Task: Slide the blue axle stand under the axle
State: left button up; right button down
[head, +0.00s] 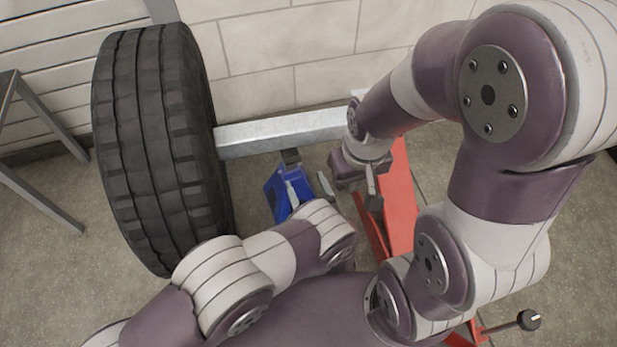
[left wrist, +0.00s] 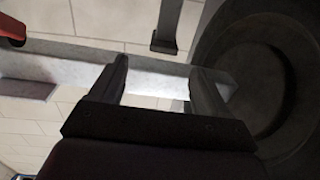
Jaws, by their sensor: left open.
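The blue axle stand (head: 274,193) stands on the floor just right of the tyre. Its dark saddle (head: 290,156) shows at the near lower edge of the grey axle (head: 282,132); the head view does not show whether they touch.
The big black tyre (head: 150,140) stands left of the stand. A red jack (head: 398,195) lies on the floor to the right, partly behind my right arm. A tiled wall (head: 270,60) is behind the axle. A grey metal frame (head: 40,150) stands at far left.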

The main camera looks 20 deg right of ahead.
aim_at(290, 151)
pick_arm(q)
jog(key=shift+a+r, duration=0.15)
jog(key=shift+a, duration=0.1)
jog(key=w+b, duration=0.2)
jog(key=w, duration=0.1)
jog(key=w+b, duration=0.2)
jog(key=w, duration=0.2)
jog(key=w+a+b, duration=0.1)
jog(key=w+b, duration=0.1)
jog(key=w, duration=0.2)
jog(key=shift+w+f, duration=0.2)
jog(key=shift+w+a+r, duration=0.1)
jog(key=shift+w+r, duration=0.05)
jog(key=shift+w, duration=0.45)
grip_shut()
jog(key=shift+o, duration=0.4)
grip_release()
